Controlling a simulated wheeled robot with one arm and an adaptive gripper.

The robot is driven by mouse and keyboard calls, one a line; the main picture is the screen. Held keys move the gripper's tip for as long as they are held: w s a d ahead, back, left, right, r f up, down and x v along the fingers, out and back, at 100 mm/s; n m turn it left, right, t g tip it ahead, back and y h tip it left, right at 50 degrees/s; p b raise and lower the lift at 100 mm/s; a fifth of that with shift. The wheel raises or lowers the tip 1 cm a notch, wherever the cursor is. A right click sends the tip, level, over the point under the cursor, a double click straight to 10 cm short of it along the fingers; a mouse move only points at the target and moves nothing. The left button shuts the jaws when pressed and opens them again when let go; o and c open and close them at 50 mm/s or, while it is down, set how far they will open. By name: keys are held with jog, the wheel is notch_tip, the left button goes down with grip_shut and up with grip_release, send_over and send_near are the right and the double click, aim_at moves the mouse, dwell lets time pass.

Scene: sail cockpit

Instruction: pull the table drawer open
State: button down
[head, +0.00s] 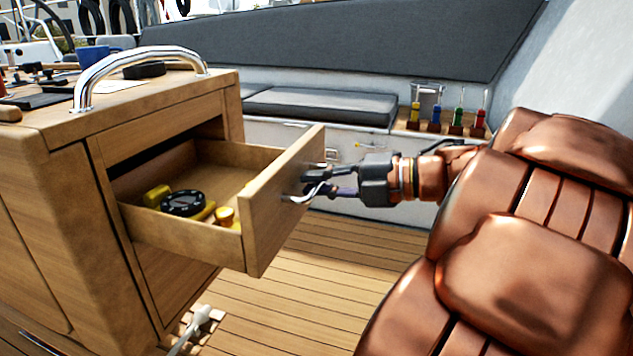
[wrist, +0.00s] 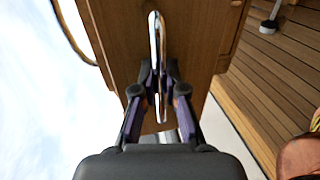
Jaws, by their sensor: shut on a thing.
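The wooden table drawer (head: 284,203) stands well out of the table cabinet (head: 70,240) in the head view, with its inside showing. A black round device (head: 183,203) and yellow items (head: 225,214) lie in it. A curved metal handle (head: 300,197) sits on the drawer front. My gripper (head: 312,184) is at the outer side of the front, its fingers shut on the handle. In the wrist view the fingers (wrist: 160,85) close around the metal handle (wrist: 157,50) in front of the wooden drawer front (wrist: 200,40).
A metal rail (head: 140,55), a blue mug (head: 94,55) and several small items are on the table top. A grey cushioned bench (head: 320,103) runs behind. Bottles in a wooden rack (head: 437,126) stand at the back right. The plank floor (head: 310,270) below the drawer is mostly clear.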

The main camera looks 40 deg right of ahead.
jog(key=c, duration=1.2)
grip_release()
jog(key=shift+s+d, duration=0.1)
jog(key=v, duration=1.1)
jog(key=shift+s+d, duration=0.15)
jog(key=shift+s, duration=0.25)
jog(key=shift+w+r, duration=0.1)
jog(key=shift+r, duration=0.05)
